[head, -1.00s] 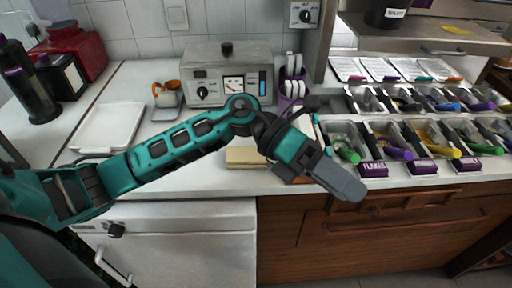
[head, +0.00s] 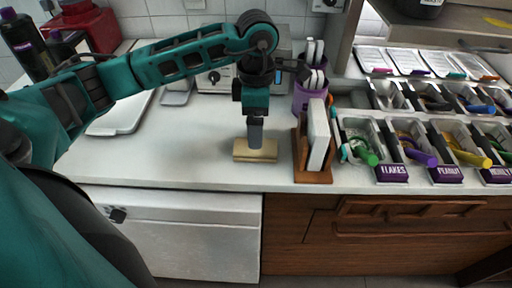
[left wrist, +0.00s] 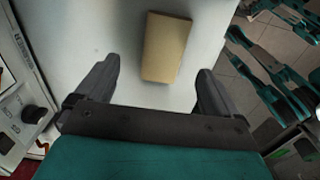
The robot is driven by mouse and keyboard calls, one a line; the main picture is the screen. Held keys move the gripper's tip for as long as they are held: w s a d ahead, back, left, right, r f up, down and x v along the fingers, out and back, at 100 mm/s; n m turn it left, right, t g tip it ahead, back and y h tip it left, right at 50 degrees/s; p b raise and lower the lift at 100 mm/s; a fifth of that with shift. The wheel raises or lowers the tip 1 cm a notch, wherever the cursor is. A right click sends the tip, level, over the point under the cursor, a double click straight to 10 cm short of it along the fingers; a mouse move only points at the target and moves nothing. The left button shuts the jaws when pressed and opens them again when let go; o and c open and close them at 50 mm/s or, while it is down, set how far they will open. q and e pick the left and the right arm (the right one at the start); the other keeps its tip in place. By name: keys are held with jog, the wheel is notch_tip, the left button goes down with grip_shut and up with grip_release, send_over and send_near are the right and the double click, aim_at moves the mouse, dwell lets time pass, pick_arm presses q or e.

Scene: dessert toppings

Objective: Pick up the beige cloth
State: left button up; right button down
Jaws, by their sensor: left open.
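The beige cloth (head: 256,151) is a flat, folded rectangular block lying on the white counter near its front edge. It also shows in the left wrist view (left wrist: 166,47), just beyond the fingertips and roughly between their lines. My left gripper (head: 255,146) points down above the cloth in the head view and covers part of it. In the left wrist view its two fingers (left wrist: 158,80) are spread wide with nothing between them. Whether the fingertips touch the cloth cannot be told. My right gripper is not in view.
A wooden holder (head: 314,178) with a white upright board stands right of the cloth. Purple-labelled topping bins (head: 392,173) line the counter further right. A metal appliance (head: 215,83) is behind my left arm. A white tray (head: 117,122) lies at left. Counter left of the cloth is clear.

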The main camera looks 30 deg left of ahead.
pick_arm(q)
jog(key=f, duration=0.4)
jog(key=shift+s+f, duration=0.35)
jog(key=shift+f, duration=0.6)
jog(key=c, duration=1.1)
jog(key=shift+c, duration=0.2)
jog(key=shift+r, duration=0.1)
notch_tip(320, 180, up, 20)
jog(key=p, duration=0.1)
jog(key=shift+p, duration=0.3)
